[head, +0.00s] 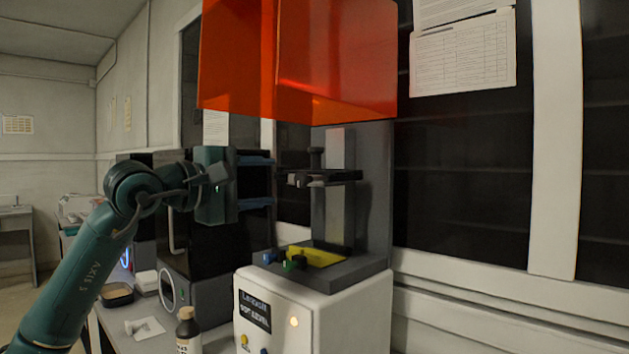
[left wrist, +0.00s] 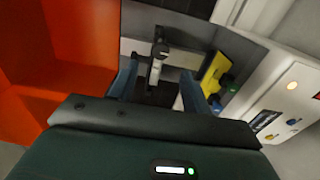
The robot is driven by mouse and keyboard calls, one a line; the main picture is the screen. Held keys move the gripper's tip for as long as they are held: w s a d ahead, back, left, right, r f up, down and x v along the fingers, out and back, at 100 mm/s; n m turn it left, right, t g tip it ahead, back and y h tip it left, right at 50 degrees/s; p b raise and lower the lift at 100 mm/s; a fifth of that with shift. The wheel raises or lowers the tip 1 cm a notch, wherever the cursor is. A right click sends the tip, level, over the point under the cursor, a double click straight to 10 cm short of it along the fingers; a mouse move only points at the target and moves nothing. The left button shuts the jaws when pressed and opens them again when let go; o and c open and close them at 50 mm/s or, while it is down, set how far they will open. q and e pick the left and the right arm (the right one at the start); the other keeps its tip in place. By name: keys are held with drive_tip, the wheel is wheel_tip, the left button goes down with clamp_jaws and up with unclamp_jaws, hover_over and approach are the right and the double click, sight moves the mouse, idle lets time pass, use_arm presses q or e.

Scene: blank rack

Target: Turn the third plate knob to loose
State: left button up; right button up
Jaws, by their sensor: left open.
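A resin printer (head: 325,315) stands ahead with its orange cover (head: 300,60) raised. I cannot tell which knob counts as third. My left gripper (head: 272,180) is open and level, left of the plate arm, its blue fingers pointing at it. In the left wrist view the knob and bracket lie beyond and between the open fingers (left wrist: 159,87), apparently untouched. My right gripper is out of view.
Below the plate arm are a yellow tray (head: 320,256), a green knob (head: 296,263) and a blue knob (head: 268,257). The orange cover hangs above my gripper. Another dark machine (head: 195,255) stands behind my arm.

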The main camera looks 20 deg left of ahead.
sight(298, 180)
use_arm(q)
drive_tip(key=p+x, duration=0.1)
drive_tip(key=x, duration=0.9)
drive_tip(key=shift+s+d+p, duration=0.1)
drive_tip(key=shift+p, duration=0.3)
drive_tip(key=shift+w+d, duration=0.15)
drive_tip(key=shift+w, duration=0.4)
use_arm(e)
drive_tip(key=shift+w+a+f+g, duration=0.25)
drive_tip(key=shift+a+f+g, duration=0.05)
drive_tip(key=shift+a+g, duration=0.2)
use_arm(q)
drive_tip(key=shift+c, duration=0.5)
drive_tip(key=c, duration=0.9)
